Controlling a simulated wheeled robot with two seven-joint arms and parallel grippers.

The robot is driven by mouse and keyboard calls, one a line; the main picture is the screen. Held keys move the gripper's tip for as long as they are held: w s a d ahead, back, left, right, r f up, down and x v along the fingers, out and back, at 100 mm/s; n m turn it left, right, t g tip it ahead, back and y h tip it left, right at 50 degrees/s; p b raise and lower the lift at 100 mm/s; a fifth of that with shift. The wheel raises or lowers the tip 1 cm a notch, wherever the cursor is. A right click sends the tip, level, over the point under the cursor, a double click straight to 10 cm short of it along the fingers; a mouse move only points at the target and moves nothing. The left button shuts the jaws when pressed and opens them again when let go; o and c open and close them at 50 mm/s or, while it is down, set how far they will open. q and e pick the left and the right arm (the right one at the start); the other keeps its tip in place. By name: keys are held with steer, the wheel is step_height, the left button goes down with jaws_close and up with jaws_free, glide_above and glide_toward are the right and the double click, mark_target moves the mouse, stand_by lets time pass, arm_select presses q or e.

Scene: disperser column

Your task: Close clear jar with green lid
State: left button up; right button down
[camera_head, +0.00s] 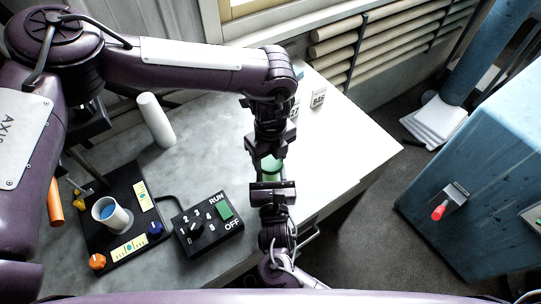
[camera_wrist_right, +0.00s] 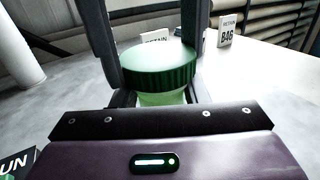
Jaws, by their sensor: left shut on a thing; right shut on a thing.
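The green lid (camera_head: 270,167) sits on top of the clear jar, between my two grippers. In the right wrist view the ribbed green lid (camera_wrist_right: 160,64) sits level, with the pale green jar body (camera_wrist_right: 162,98) just below it. Whether the lid is fully tight cannot be told. My left gripper (camera_head: 268,152) comes from the far side and is shut, with dark fingers either side of the lid. My right gripper (camera_head: 271,186) comes from the near side and is shut on the jar body, which its palm mostly hides.
A white cylinder (camera_head: 156,120) stands on the grey bench. A black board (camera_head: 95,235) with a blue-filled cup (camera_head: 111,215) and a switch box (camera_head: 208,228) are left of the grippers. Small label cards (camera_head: 318,98) stand behind. The white bench top at right is clear.

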arm_select(q)
steer(key=o, duration=1.2)
steer(key=shift+c, duration=0.2)
step_height(320, 180, up, 12)
arm_select(e)
steer(key=c, duration=0.7)
jaws_free()
steer(key=shift+c, duration=0.2)
steer(key=shift+s, duration=0.1)
